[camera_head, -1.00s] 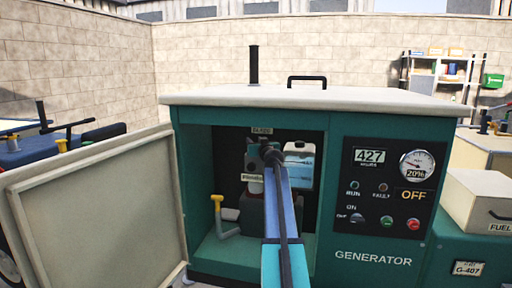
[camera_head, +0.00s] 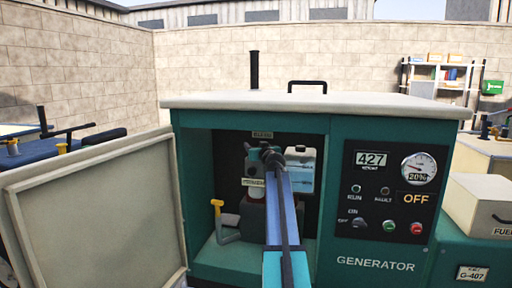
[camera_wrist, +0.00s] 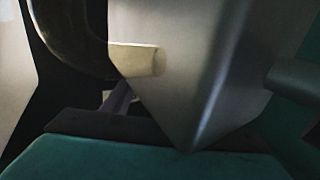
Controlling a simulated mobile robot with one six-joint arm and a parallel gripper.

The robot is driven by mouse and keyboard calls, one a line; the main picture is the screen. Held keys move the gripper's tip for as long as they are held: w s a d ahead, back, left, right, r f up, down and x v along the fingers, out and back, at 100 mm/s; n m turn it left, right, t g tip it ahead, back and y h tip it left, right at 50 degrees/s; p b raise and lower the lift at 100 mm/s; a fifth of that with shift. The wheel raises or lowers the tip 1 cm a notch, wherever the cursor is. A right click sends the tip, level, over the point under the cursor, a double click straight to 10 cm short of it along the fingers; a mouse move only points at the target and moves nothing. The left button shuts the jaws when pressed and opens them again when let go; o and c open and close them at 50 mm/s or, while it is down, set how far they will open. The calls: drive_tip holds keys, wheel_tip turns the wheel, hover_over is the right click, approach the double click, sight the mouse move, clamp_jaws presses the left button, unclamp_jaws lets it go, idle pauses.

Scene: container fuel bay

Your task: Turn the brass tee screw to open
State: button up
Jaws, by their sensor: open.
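My gripper (camera_head: 264,154) is inside the open left bay of the teal generator (camera_head: 375,264), at the end of my blue arm. It is open, but its fingertips are small and partly merged with the dark parts behind. I cannot make out the brass tee screw for certain in the head view; the gripper and arm cover part of the bay. In the wrist view a short pale yellowish bar (camera_wrist: 136,58) shows close up, beside a large grey block and a dark curved part. I cannot tell whether this bar is the tee screw or whether anything touches it.
The cream bay door (camera_head: 95,225) stands open at the left. A yellow-topped pipe (camera_head: 218,206) rises in the bay, left of my arm. A translucent tank with blue liquid (camera_head: 301,171) is at the right. The control panel (camera_head: 390,188) shows OFF.

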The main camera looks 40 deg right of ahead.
drive_tip(key=shift+r+p, duration=0.35)
drive_tip(key=shift+r, duration=1.45)
drive_tip(key=a+v, duration=0.1)
drive_tip(key=v, duration=0.7)
drive_tip(key=w+a+r+p+v, duration=0.1)
drive_tip(key=v, duration=0.6)
drive_tip(key=shift+a, duration=0.6)
drive_tip(key=shift+s+r, duration=0.1)
drive_tip(key=shift+r, duration=0.05)
